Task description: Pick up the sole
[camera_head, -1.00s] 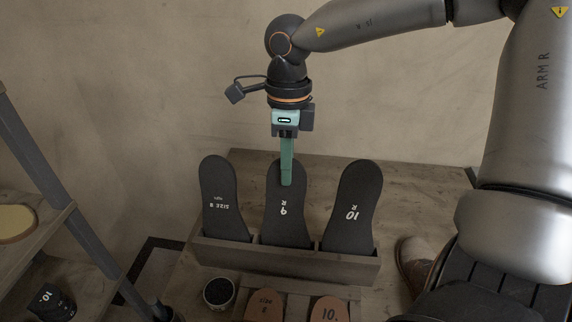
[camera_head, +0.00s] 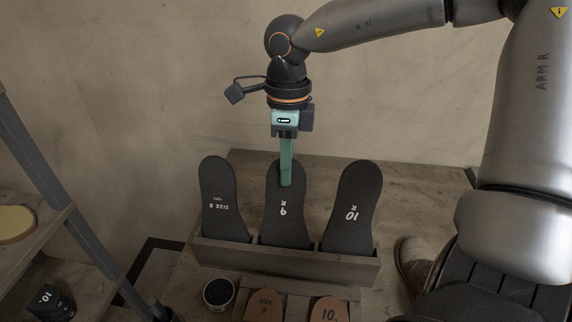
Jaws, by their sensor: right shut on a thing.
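Three black soles stand upright in a wooden rack (camera_head: 290,263). The left sole (camera_head: 223,190) is marked size 8. The middle sole (camera_head: 286,225) is marked 9 R. The right sole (camera_head: 353,190) is marked 10 R. My right gripper (camera_head: 286,180) comes down from above with green fingers. It is shut on the upper part of the middle sole, which still stands in its rack slot. One finger lies over the front face; the other is hidden behind the sole. My left gripper is not in view.
Brown soles (camera_head: 264,305) and a round dark container (camera_head: 219,292) are in front of the rack. A brown shoe (camera_head: 412,262) stands to the right. A shelf unit (camera_head: 40,235) is at the left. The tabletop behind the rack is clear.

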